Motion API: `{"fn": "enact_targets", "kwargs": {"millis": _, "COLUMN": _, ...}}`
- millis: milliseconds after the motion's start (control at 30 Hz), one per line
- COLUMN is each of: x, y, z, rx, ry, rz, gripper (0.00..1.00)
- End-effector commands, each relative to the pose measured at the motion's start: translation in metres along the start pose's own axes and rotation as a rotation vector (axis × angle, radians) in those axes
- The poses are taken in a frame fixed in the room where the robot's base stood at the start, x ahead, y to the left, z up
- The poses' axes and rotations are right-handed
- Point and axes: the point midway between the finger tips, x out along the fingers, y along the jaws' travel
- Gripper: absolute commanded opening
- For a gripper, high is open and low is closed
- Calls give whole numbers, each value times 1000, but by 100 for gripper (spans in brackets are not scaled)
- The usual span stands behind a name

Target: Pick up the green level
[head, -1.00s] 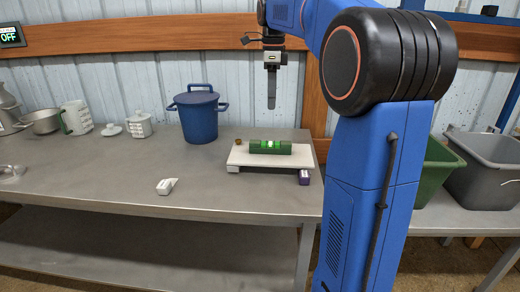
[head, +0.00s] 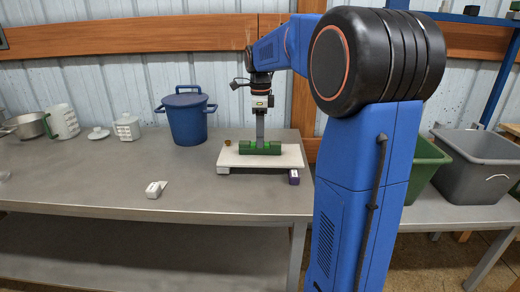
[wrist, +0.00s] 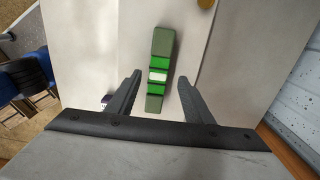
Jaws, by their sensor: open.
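The green level (head: 271,149) lies on a white board (head: 229,159) on the grey table. In the wrist view the level (wrist: 164,46) is dark green with brighter green bands and a pale vial in the middle. My gripper (head: 260,142) is above the level, its fingers pointing down in front of the level's middle in the head view. In the wrist view my gripper (wrist: 159,82) is open, and the near end of the level shows between the two fingers. I cannot tell whether the fingers touch the board.
A purple item (head: 294,177) is at the board's front right corner, and a small brown round thing (head: 227,142) is at its back left. A blue pot (head: 187,120) stands to the left. A white item (head: 156,189) lies near the front. Bins stand right.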

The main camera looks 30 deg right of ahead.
Motion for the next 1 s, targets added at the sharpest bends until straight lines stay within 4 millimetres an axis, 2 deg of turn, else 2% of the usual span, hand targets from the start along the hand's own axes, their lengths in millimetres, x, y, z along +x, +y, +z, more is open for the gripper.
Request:
{"fn": "enact_targets", "kwargs": {"millis": 100, "x": 18, "y": 5, "z": 1, "rx": 0, "ry": 1, "rz": 3, "gripper": 47}}
{"fn": "enact_targets", "kwargs": {"millis": 233, "x": 31, "y": 4, "z": 1, "rx": 0, "ry": 1, "rz": 2, "gripper": 47}}
{"fn": "enact_targets", "kwargs": {"millis": 567, "x": 36, "y": 4, "z": 1, "rx": 0, "ry": 0, "rz": 0, "gripper": 47}}
{"fn": "enact_targets", "kwargs": {"millis": 700, "x": 36, "y": 4, "z": 1, "rx": 0, "ry": 0, "rz": 0, "gripper": 13}}
{"fn": "enact_targets", "kwargs": {"millis": 767, "x": 36, "y": 4, "z": 1, "rx": 0, "ry": 0, "rz": 0, "gripper": 0}}
{"fn": "enact_targets", "kwargs": {"millis": 1000, "x": 36, "y": 4, "z": 1, "rx": 0, "ry": 0, "rz": 0, "gripper": 0}}
